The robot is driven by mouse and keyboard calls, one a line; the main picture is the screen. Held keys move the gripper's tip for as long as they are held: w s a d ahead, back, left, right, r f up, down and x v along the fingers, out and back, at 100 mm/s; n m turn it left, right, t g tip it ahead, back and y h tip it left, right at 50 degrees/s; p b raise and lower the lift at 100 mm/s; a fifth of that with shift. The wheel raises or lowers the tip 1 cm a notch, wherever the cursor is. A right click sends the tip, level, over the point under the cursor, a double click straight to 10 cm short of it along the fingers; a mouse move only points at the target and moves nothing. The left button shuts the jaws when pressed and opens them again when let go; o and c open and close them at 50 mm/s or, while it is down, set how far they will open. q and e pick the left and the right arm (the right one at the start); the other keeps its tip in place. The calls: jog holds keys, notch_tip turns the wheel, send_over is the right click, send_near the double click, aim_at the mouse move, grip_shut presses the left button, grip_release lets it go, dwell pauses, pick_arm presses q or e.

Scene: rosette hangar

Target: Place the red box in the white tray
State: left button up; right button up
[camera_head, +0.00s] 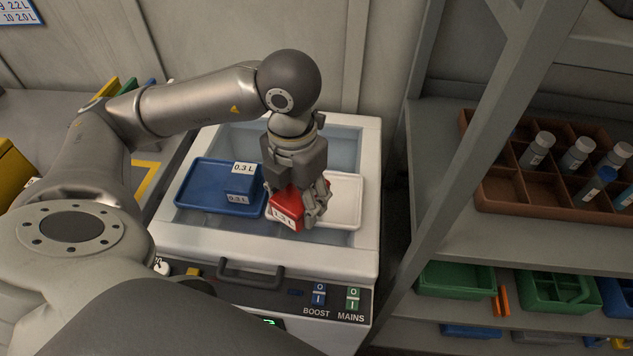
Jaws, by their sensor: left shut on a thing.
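The red box (284,212), with a white volume label, is held in my left gripper (299,205). The gripper is shut on it and points down, over the gap between the blue tray and the white tray. The white tray (346,190) lies inside the white-rimmed machine, at the right. Its left part is hidden behind the gripper. The box looks to be above the trays' level, but its exact height is hard to tell. My right gripper is not in view.
A blue tray (190,193) at the left of the machine holds a blue box (240,180) labelled 0.3 L. A handle (252,274) and switches are on the machine's front. At right, a shelf upright (462,170) stands before a brown divided crate (496,193) with several bottles.

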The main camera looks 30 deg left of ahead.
pick_arm(q)
jog(key=n, duration=0.5)
jog(key=shift+s+a, duration=0.25)
jog(key=shift+a, duration=0.05)
jog(key=shift+w+n, duration=0.25)
jog(key=shift+n, duration=0.05)
jog(key=w+f+p, duration=0.2)
jog(key=w+f, duration=0.2)
jog(key=w, duration=0.4)
jog(key=p, duration=0.2)
send_over(338, 202)
jog(key=f, duration=0.2)
jog(key=s+f, duration=0.1)
jog(key=f, duration=0.1)
jog(key=shift+f, duration=0.35)
jog(key=shift+w+f, duration=0.5)
jog(key=shift+f, duration=0.3)
notch_tip(338, 202, down, 2)
jog(key=shift+f+p, duration=0.1)
jog(key=shift+p, duration=0.6)
jog(key=shift+f, duration=0.2)
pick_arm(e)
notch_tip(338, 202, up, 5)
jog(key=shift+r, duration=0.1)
pick_arm(q)
jog(key=shift+f, duration=0.1)
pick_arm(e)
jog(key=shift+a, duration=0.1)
